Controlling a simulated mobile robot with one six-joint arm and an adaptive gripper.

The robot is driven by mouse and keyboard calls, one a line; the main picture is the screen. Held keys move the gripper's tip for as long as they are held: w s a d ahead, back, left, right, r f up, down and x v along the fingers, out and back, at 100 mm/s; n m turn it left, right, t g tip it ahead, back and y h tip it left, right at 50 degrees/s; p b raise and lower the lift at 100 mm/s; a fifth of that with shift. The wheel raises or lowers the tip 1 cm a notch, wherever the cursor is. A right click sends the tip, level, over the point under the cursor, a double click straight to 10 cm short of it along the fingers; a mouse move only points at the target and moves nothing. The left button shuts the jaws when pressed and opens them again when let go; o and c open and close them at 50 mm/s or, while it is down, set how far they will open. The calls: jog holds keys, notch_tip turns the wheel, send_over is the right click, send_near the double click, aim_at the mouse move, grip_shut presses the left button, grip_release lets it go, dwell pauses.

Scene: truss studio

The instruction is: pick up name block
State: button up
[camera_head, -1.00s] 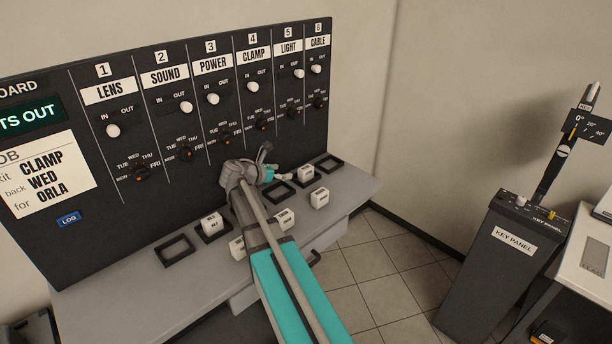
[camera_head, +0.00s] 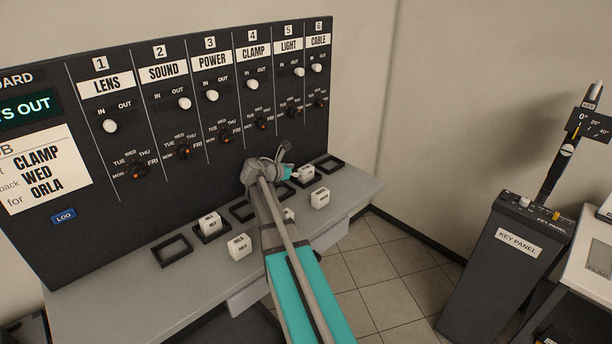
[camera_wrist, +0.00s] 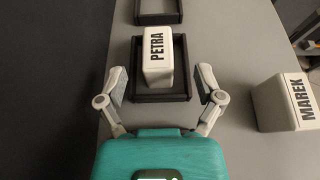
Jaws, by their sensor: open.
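A white name block marked PETRA (camera_wrist: 158,62) stands in a black square frame (camera_wrist: 180,97) in the wrist view. My gripper (camera_wrist: 162,84) is open, its two fingers on either side of this block and apart from it. A block marked MAREK (camera_wrist: 284,102) stands on the bare desk to the right. In the head view my gripper (camera_head: 288,173) is beside a white block (camera_head: 305,174) at the desk's right part. Other white blocks stand nearer (camera_head: 320,198), in a left frame (camera_head: 210,222), and at the front edge (camera_head: 238,246). Another (camera_head: 289,214) is partly hidden by my arm.
The tall dark board (camera_head: 200,110) rises behind the grey desk (camera_head: 120,270), and its card reads CLAMP, WED, ORLA (camera_head: 48,172). Empty black frames (camera_head: 172,251) lie along the desk. A key panel stand (camera_head: 515,240) is at the right, with floor between.

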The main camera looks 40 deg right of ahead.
aim_at(307, 167)
jog(key=shift+b+x, duration=0.9)
jog(key=shift+x, duration=1.7)
jog(key=shift+w, duration=0.1)
grip_shut()
jog(key=shift+r, duration=0.25)
notch_tip(307, 167, up, 2)
jog(key=p, duration=0.2)
jog(key=shift+r+p, duration=0.1)
jog(key=shift+p, duration=0.2)
jog(key=s+a+r+p, duration=0.4)
jog(key=s+r+p, duration=0.6)
jog(key=s, duration=0.3)
jog(key=shift+s+r, duration=0.2)
jog(key=shift+r, duration=0.05)
